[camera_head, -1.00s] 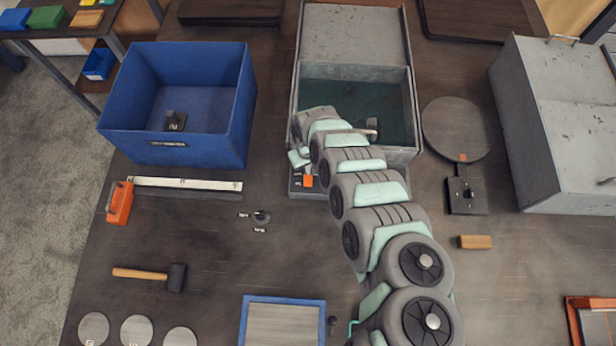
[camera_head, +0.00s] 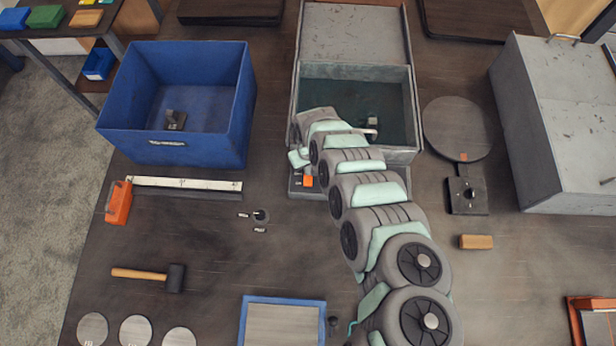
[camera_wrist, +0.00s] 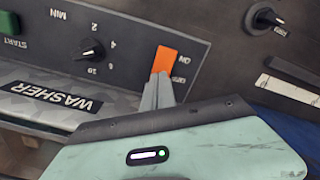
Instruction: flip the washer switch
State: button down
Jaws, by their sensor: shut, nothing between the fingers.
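The washer (camera_head: 405,112) is a grey open-topped box with its lid raised at the back. Its front panel carries an orange switch (camera_head: 308,181). In the wrist view the orange switch (camera_wrist: 166,60) stands beside the ON and OFF marks. My gripper (camera_wrist: 157,82) is shut and empty, with its fingertips at the lower, OFF-side end of the switch. They look touching or very nearly so, and they hide that end. In the head view my arm hides much of the washer's front, and the fingertips are not clear.
The wrist view shows a dial (camera_wrist: 92,48), a green START button (camera_wrist: 8,22) and a WASHER label (camera_wrist: 52,98). A dark part (camera_head: 372,122) sits in the washer tub. A blue bin (camera_head: 170,152) is at left, a grey cabinet (camera_head: 560,130) at right.

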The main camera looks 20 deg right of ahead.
jog(key=shift+f+b, duration=0.35)
jog(key=shift+f, duration=0.2)
jog(key=shift+r, duration=0.15)
notch_tip(320, 180, up, 7)
jog(key=p, duration=0.6)
jog(key=shift+p, duration=0.4)
jog(key=shift+s, duration=0.1)
